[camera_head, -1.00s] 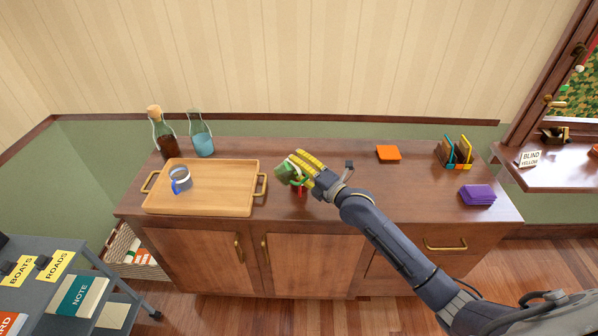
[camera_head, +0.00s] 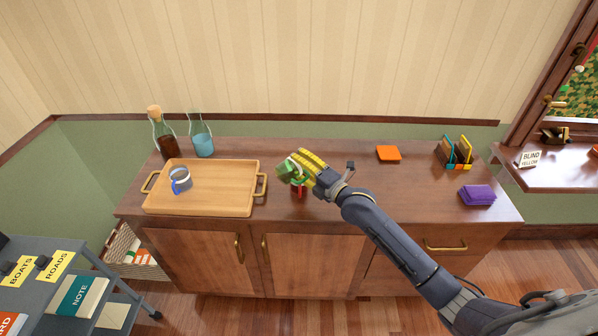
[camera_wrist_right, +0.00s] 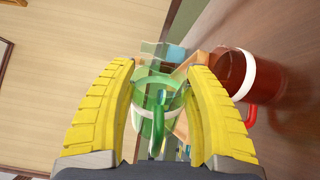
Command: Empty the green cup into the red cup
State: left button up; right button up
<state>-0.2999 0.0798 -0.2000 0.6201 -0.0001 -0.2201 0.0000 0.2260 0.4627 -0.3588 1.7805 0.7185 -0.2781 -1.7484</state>
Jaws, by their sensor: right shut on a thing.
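The green cup (camera_wrist_right: 158,97) is held between the yellow fingers of my right gripper (camera_wrist_right: 160,110), with its green handle facing the wrist camera. In the head view my right gripper (camera_head: 302,168) is above the sideboard, and the green cup (camera_head: 287,171) is tilted to the left at its fingertips. The red cup (camera_head: 299,188) stands on the sideboard just below the green cup and is partly hidden by it. In the wrist view the red cup (camera_wrist_right: 232,70) shows a white band and a red handle. Whether anything is inside either cup cannot be seen. My left gripper is not in view.
An orange item (camera_head: 388,153) and purple cloths (camera_head: 477,195) lie to the right.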

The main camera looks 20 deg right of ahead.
jog(key=shift+d+m, duration=0.1)
jog(key=shift+m, duration=0.2)
dwell(0.5)
jog(key=shift+n, duration=0.4)
jog(key=shift+s+a+f+n, duration=0.1)
jog(key=shift+s+a+n, duration=0.25)
jog(key=shift+a+n, duration=0.45)
jog(key=shift+a+r+n, duration=0.1)
jog(key=shift+r+n, duration=0.1)
jog(key=shift+n, duration=0.3)
